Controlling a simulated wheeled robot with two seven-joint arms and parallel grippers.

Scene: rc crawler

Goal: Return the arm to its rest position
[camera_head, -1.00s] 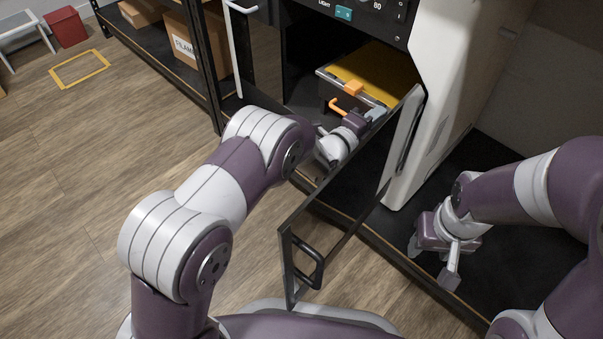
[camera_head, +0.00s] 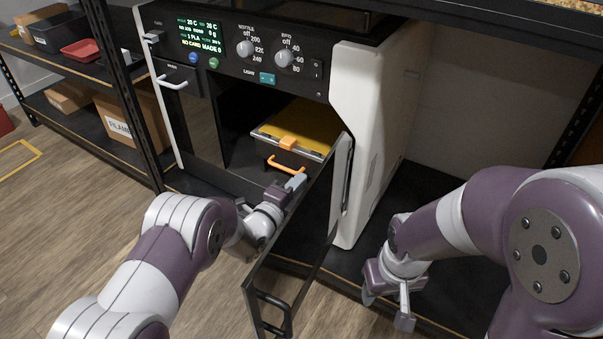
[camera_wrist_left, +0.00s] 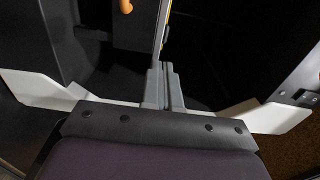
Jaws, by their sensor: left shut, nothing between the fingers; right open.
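My left gripper (camera_head: 294,183) is shut and empty. In the head view it is at the printer's open front, just below the orange handle (camera_head: 286,165) and beside the open door (camera_head: 290,240). In the left wrist view its fingers (camera_wrist_left: 165,85) are pressed together with nothing between them.
The glass door stands open toward me, close to my left arm's right side. The printer's control panel (camera_head: 240,50) has knobs and a lit screen. A black shelf post (camera_head: 125,100) and cardboard boxes (camera_head: 125,120) are at the left. Wooden floor (camera_head: 60,240) is free at lower left.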

